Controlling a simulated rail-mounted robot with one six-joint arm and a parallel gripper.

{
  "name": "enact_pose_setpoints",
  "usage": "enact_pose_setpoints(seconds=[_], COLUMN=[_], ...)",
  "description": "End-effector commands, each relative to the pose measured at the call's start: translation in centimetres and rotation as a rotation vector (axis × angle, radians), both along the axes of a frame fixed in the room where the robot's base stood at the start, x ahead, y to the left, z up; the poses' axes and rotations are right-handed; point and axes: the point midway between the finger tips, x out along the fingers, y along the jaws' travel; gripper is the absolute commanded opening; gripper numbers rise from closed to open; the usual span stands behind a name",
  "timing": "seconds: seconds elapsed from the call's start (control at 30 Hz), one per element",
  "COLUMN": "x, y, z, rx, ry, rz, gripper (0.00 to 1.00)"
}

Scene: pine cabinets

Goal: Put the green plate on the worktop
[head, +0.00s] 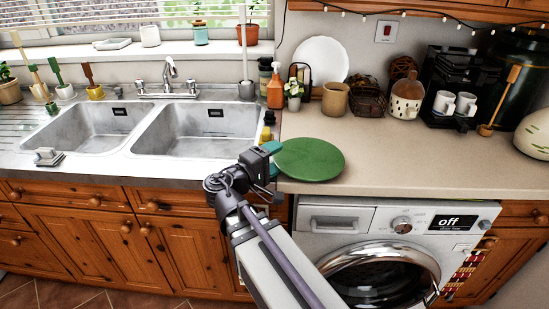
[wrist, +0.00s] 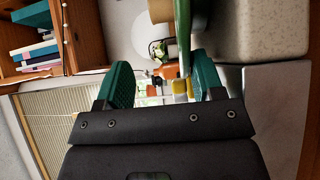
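The green plate (head: 309,160) lies flat over the front left corner of the beige worktop (head: 430,160), beside the sink. It appears to rest there, though contact under it is hidden. My gripper (head: 270,152) is at the plate's left rim, by the worktop's front edge. In the wrist view the plate (wrist: 183,35) shows edge-on between my two green fingers (wrist: 163,82). The fingers are wide apart, with clear space between the plate and the left finger. The plate is close to the right finger; I cannot tell whether they touch.
The double sink (head: 150,128) is left of the plate. An orange spray bottle (head: 275,90), a small potted plant (head: 293,92), a tan cup (head: 335,99) and a white plate (head: 322,58) stand behind. The washing machine (head: 390,245) is below. The worktop right of the green plate is clear.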

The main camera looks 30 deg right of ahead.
Motion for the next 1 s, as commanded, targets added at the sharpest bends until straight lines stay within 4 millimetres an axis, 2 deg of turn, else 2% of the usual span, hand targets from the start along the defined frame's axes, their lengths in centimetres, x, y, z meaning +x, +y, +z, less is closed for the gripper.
enact_pose_setpoints(seconds=[0.03, 0.4, 0.73, 0.87, 1.0], x=[0.0, 0.0, -0.2, -0.7, -1.5], y=[0.0, 0.0, 0.7, 2.5, 5.3], z=[0.0, 0.0, -0.1, -0.1, -0.1], rx=[0.000, 0.001, 0.003, 0.004, 0.004], ry=[0.000, 0.000, 0.001, 0.001, 0.001], rz=[0.000, 0.000, 0.001, 0.004, 0.007], gripper=[0.66, 1.00, 1.00, 1.00, 1.00])
